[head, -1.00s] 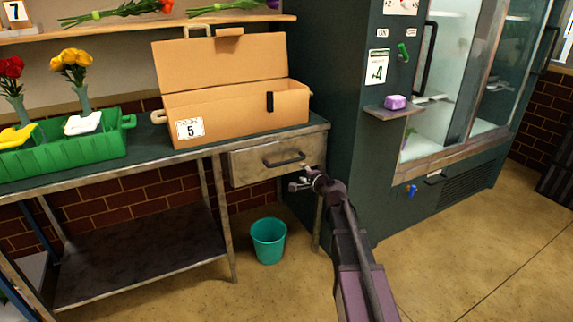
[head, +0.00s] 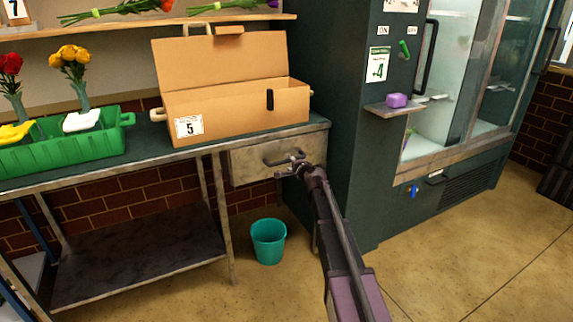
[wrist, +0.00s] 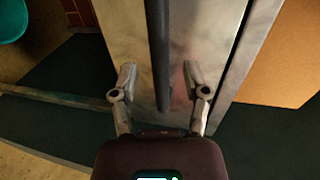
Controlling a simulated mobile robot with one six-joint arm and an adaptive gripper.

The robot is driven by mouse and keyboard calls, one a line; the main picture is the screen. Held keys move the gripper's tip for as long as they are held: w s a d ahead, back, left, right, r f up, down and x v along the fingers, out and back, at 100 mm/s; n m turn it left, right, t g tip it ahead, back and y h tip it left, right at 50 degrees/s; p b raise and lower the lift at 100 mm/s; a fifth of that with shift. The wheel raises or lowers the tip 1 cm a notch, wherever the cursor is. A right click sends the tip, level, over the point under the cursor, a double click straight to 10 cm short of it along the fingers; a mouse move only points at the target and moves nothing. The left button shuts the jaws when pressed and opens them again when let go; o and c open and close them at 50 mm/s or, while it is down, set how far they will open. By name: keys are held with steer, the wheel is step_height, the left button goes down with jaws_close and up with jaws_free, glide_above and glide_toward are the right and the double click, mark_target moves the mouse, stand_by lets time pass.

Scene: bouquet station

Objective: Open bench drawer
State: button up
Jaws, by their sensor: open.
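The bench drawer (head: 248,172) is shut under the right end of the bench, its grey metal front flush below the top. Its dark bar handle (head: 272,162) shows in the head view, with its right end partly hidden by my gripper (head: 292,164). In the wrist view the drawer front (wrist: 208,40) fills the middle and the handle (wrist: 158,45) runs down as a dark bar. My gripper (wrist: 160,78) is open there, with one finger on each side of the bar's line. Neither finger visibly touches the handle.
An open cardboard box (head: 235,115) marked 5 stands on the bench above the drawer. A green crate (head: 65,150) is to its left. A teal bucket (head: 268,242) stands on the floor below. The dark green cooler cabinet (head: 350,180) rises close on the right.

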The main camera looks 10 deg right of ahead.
steer(key=shift+x, duration=1.45)
jaws_close()
